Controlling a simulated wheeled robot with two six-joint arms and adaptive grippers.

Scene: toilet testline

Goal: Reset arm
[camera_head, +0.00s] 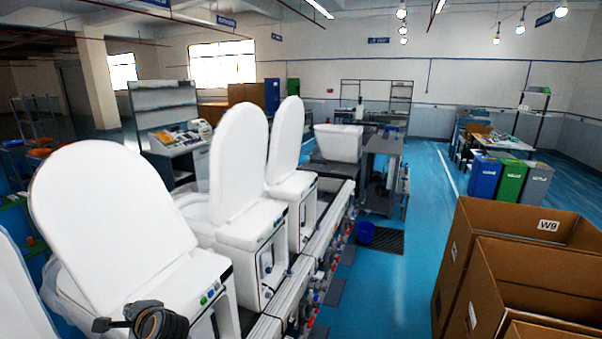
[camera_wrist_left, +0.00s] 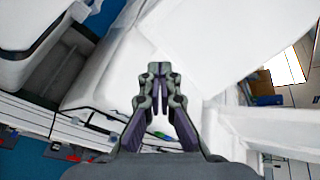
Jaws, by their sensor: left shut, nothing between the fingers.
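My left gripper (camera_head: 108,323) is low at the left of the head view, in front of the nearest white toilet (camera_head: 110,210), whose lid stands raised. Its arm enters at the bottom edge. In the left wrist view the fingers of this gripper (camera_wrist_left: 159,75) are shut with nothing between them, and white toilet surfaces fill much of the background. I cannot tell whether the gripper touches the toilet. My right gripper is not in view.
More toilets with raised lids, including the second one (camera_head: 240,165), stand in a row along the test line. Open cardboard boxes (camera_head: 500,260) stand at the lower right. Blue floor (camera_head: 400,270) lies clear between them. Coloured bins (camera_head: 511,181) stand farther back.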

